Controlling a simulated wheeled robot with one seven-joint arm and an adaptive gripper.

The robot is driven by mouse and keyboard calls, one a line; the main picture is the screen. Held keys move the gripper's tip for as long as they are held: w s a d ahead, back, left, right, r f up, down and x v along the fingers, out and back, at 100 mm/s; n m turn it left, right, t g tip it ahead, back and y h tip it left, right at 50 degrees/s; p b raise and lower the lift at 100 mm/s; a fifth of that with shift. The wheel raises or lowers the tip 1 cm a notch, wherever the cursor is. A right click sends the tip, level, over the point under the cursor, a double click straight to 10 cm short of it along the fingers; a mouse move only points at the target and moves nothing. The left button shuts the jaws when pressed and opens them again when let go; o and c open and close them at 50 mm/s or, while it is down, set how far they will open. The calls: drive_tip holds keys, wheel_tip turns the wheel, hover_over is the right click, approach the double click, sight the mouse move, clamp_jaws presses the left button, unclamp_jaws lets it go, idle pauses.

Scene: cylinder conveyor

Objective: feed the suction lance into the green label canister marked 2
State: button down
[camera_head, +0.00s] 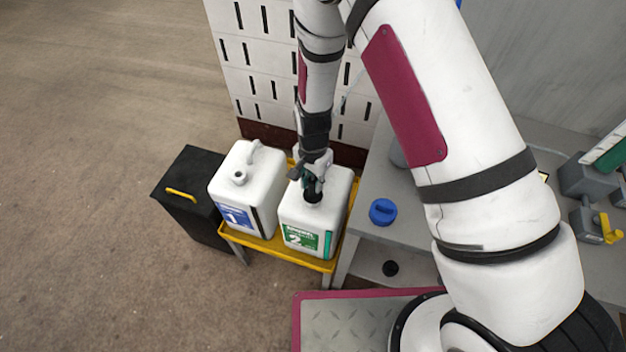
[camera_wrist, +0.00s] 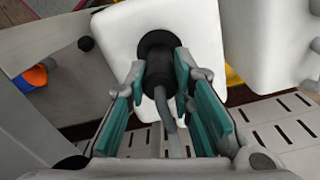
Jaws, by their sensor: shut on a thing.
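The white canister with the green label marked 2 (camera_head: 300,239) stands upright on the yellow tray (camera_head: 325,265). My gripper (camera_head: 314,187) is right over its mouth, shut on the black head of the suction lance (camera_head: 313,196). In the wrist view my gripper (camera_wrist: 162,75) has its teal fingers on both sides of the black lance head (camera_wrist: 161,97), with a grey hose trailing from it. A black round collar sits at the mouth on the canister top (camera_wrist: 195,30). The lance's tube is not visible; how deep it reaches cannot be told.
The white canister with the blue label marked 1 (camera_head: 262,190) stands close on the left, its mouth open. A black box with a yellow handle (camera_head: 185,215) is further left. A blue cap (camera_head: 382,211) lies on the grey table (camera_head: 368,185) to the right. A white slotted panel (camera_head: 250,65) stands behind.

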drive_tip(key=shift+f, duration=0.15)
idle(0.4)
drive_tip(key=c, duration=1.3)
unclamp_jaws()
wheel_tip(320, 180, up, 12)
